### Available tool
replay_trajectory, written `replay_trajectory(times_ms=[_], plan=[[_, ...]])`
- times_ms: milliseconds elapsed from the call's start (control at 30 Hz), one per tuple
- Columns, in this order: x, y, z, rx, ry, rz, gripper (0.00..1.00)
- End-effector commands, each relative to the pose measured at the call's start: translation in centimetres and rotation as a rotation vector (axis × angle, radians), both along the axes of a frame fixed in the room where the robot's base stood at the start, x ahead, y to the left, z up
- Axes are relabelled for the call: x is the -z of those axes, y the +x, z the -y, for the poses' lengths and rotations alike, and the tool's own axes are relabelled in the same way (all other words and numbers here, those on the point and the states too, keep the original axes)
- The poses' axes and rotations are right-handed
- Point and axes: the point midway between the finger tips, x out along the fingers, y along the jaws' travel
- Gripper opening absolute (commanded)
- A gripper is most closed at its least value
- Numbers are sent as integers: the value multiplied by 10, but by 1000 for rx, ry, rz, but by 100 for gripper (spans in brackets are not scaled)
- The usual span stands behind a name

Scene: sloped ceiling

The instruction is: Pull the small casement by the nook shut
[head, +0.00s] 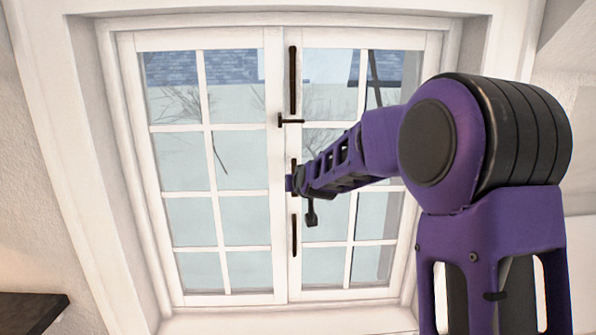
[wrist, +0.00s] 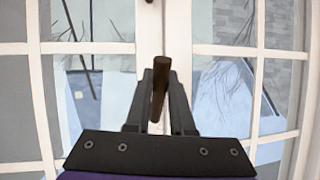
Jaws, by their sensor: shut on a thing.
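The small casement is a white window with two paned leaves, the left leaf (head: 276,220) and the right leaf (head: 435,55). The leaves meet at the middle and look about flush with each other; I cannot tell if a thin gap is there. Dark vertical bars and a lever (head: 290,121) sit along the meeting stiles. My gripper (head: 291,184) is at the middle bar in the head view, partly hidden by its own body. In the wrist view my gripper (wrist: 160,72) is shut on a brown bar handle (wrist: 159,88), which stands upright between the fingers.
A deep white frame (head: 75,190) surrounds the window, with a sill (head: 290,321) below. A dark shelf edge (head: 30,308) shows at the lower left. My purple arm covers part of the right side. The area before the left leaf is clear.

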Motion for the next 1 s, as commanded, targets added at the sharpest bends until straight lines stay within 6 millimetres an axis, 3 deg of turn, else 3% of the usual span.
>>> replay_trajectory(times_ms=[33,600,1000], plan=[[-12,-5,-1,0,1,-45,0],[-28,-27,0,2,7,-542,0],[-38,-31,0,1,7,-720,0]])
